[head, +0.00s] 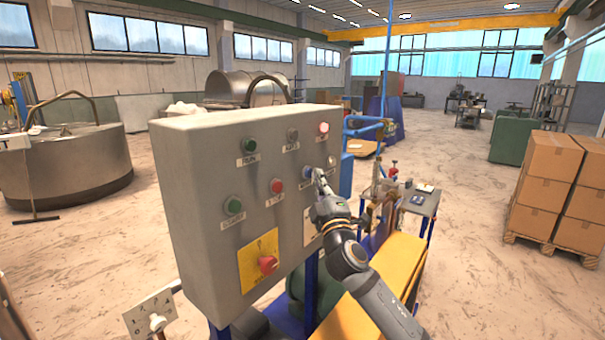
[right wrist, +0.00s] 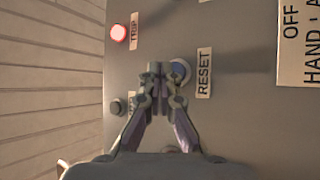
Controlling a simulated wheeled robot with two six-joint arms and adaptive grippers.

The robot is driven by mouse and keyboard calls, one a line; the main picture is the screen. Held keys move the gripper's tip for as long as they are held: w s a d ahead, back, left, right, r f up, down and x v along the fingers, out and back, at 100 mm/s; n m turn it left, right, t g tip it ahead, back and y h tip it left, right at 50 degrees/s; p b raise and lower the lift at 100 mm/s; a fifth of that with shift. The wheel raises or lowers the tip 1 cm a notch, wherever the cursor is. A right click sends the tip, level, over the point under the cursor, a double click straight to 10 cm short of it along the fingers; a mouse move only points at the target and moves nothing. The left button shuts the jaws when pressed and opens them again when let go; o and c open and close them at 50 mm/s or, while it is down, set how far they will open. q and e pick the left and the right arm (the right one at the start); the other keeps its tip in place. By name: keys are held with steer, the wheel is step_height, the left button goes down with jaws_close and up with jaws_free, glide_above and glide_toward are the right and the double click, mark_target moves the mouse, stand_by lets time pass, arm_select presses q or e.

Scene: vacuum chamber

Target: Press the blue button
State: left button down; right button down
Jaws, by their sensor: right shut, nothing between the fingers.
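The blue button (head: 307,172) is on the front of a grey control box, partly hidden behind my right gripper (head: 319,178). In the right wrist view the blue button (right wrist: 181,70) shows beside a RESET label (right wrist: 204,72), just right of my fingertips. My right gripper (right wrist: 155,70) is shut and empty, its tips pointing at the panel close to the button. I cannot tell whether they touch it. My left gripper is not in view.
The control box (head: 200,190) also carries green buttons (head: 233,205), a red button (head: 277,185), a lit red lamp (head: 323,128) and a red knob on a yellow plate (head: 268,264). A small table (head: 418,207) stands behind my arm.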

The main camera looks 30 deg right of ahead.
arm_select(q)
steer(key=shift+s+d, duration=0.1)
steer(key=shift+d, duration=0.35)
arm_select(e)
steer(key=shift+d+f, duration=0.1)
steer(key=shift+d, duration=0.25)
steer(key=shift+d, duration=0.1)
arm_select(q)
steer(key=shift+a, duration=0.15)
arm_select(e)
steer(key=shift+w, duration=0.1)
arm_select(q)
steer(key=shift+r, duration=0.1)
arm_select(e)
steer(key=shift+w, duration=0.1)
steer(key=shift+w+a, duration=0.2)
steer(key=shift+w, duration=0.1)
